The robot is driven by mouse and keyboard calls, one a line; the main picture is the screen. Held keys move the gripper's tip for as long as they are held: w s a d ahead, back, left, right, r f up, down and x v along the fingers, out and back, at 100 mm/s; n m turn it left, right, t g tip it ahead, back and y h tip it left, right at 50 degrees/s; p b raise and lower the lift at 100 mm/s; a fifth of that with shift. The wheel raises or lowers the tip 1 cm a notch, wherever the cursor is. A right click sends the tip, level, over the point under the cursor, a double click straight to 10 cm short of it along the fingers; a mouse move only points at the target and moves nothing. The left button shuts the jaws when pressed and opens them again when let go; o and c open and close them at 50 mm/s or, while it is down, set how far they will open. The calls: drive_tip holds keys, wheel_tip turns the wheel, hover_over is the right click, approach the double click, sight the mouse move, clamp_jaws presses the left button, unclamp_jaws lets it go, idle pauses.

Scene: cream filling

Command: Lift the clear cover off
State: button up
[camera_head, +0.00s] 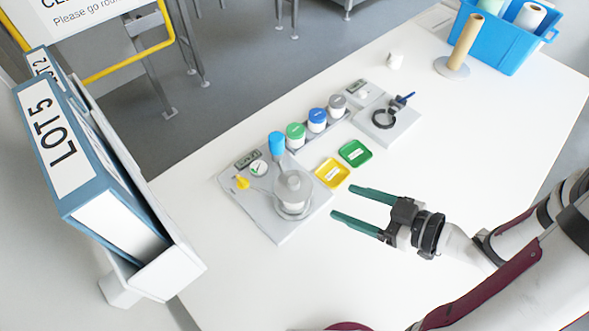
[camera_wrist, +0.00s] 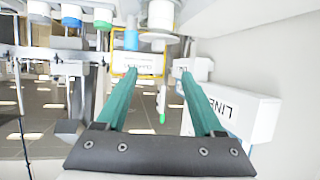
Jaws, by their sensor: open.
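The clear cover (camera_head: 294,187) is a see-through dome with a small knob on top. It stands upright over a white pot on the grey filling station (camera_head: 262,218), in front of a blue-topped post (camera_head: 276,144). My gripper (camera_head: 343,201) is open and empty, to the right of the cover and apart from it, its green fingers pointing towards the station. In the wrist view the picture is upside down; the open fingers (camera_wrist: 158,74) frame empty space. The cover (camera_wrist: 161,18) appears at the top edge there, partly cut off.
Yellow (camera_head: 332,172) and green (camera_head: 355,153) trays lie just behind my gripper. Several lidded jars (camera_head: 296,136) stand in a row behind the station. A binder rack (camera_head: 172,276) stands at the left. A blue crate (camera_head: 497,38) sits at the back right. The front table is clear.

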sight(299, 185)
drive_tip(key=x, duration=1.2)
drive_tip(key=shift+w+a+f, duration=0.15)
drive_tip(key=shift+w+f, duration=0.1)
drive_tip(key=shift+f, duration=0.1)
clamp_jaws()
